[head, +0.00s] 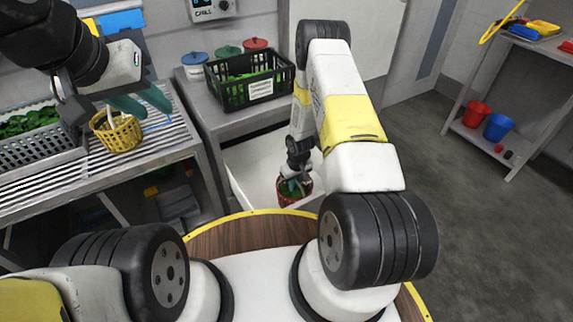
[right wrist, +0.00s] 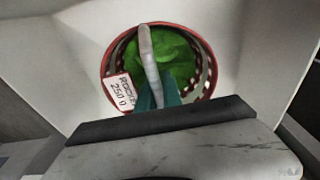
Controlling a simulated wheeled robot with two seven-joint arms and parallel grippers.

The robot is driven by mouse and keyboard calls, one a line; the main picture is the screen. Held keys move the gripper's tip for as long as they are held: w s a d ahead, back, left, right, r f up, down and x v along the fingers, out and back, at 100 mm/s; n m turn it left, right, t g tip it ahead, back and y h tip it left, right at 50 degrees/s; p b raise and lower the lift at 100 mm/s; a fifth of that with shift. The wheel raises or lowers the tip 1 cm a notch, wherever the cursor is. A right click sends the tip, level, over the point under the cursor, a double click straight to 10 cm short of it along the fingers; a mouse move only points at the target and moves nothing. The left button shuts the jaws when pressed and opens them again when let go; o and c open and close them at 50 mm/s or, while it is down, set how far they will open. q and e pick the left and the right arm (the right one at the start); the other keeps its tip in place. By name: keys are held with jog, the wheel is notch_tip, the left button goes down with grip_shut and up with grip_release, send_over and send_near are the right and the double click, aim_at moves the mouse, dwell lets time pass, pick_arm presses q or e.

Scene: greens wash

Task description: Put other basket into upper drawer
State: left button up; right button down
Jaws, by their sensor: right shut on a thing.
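The red basket (head: 286,201) with green leaves sits low in the open white drawer (head: 240,192), below the counter. In the right wrist view the red basket (right wrist: 207,83) shows a label reading "250 g" and a grey handle (right wrist: 150,57) arching over the leaves. My right gripper (head: 292,186) is shut on that handle. Whether the basket rests on the drawer floor is hard to tell. A yellow basket (head: 128,137) with a pale handle stands on the slatted rack at left. My left gripper (head: 146,103) has its teal fingers apart, just above and right of the yellow basket.
A black crate (head: 225,98) of greens and several lidded jars (head: 195,68) stand on the counter (head: 212,122) above the drawer. A grey crate (head: 65,160) of leaves sits on the rack (head: 178,136). A shelf (head: 470,136) with red and blue buckets stands at far right.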

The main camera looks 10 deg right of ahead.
jog(key=shift+f, duration=1.4)
jog(key=shift+f, duration=0.1)
jog(key=c, duration=1.5)
grip_release()
